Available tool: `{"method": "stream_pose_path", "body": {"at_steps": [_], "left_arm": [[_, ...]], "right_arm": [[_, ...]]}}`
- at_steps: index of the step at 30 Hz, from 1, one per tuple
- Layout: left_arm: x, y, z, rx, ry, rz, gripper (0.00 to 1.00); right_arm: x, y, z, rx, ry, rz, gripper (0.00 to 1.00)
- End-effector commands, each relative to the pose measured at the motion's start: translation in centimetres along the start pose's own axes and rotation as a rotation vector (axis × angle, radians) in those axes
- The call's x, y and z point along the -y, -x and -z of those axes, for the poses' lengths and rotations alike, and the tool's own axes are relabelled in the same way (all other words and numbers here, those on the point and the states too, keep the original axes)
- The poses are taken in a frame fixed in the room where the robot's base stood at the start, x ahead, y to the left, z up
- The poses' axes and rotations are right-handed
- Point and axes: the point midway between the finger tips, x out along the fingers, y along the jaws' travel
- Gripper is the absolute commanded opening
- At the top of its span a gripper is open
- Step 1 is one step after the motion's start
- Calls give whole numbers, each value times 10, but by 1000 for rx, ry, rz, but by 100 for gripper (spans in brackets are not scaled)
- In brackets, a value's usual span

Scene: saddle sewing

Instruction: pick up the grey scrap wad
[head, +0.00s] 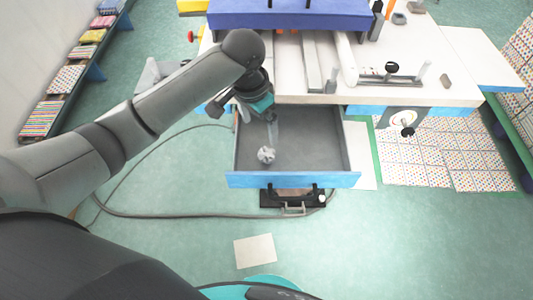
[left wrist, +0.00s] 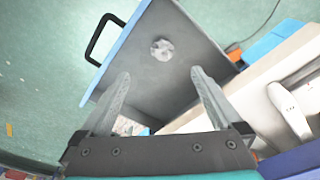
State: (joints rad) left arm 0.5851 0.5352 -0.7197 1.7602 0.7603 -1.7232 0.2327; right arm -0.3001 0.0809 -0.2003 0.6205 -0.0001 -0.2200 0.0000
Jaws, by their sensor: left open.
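The grey scrap wad (head: 266,155) lies on the floor of an open drawer (head: 310,150) under the sewing table, toward the drawer's left front. It also shows in the left wrist view (left wrist: 162,49), beyond the fingertips and between their lines. My left gripper (head: 272,138) reaches down into the drawer space from the left, a little behind the wad in the head view. In the left wrist view its two fingers (left wrist: 160,75) are spread wide with nothing between them. The wad is apart from the fingers. My right gripper is not in view.
The drawer's blue front panel (head: 293,180) and side walls surround the wad. The white table top (head: 440,85) stands above and behind the drawer, with a blue machine body (head: 290,18) over it. A hose or cable (head: 150,214) runs across the green floor.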

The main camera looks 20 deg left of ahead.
Motion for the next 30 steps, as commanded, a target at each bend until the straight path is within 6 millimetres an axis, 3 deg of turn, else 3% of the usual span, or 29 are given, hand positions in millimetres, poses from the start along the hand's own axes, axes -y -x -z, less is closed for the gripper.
{"method": "stream_pose_path", "body": {"at_steps": [12, 23, 30], "left_arm": [[1, -79, 0, 5, 1, -1, 99], [2, -108, 3, 2, 1, 1, 99], [5, -142, 8, 4, 1, 0, 99]], "right_arm": [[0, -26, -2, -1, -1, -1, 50], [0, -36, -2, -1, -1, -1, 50], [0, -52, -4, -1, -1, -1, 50]]}}
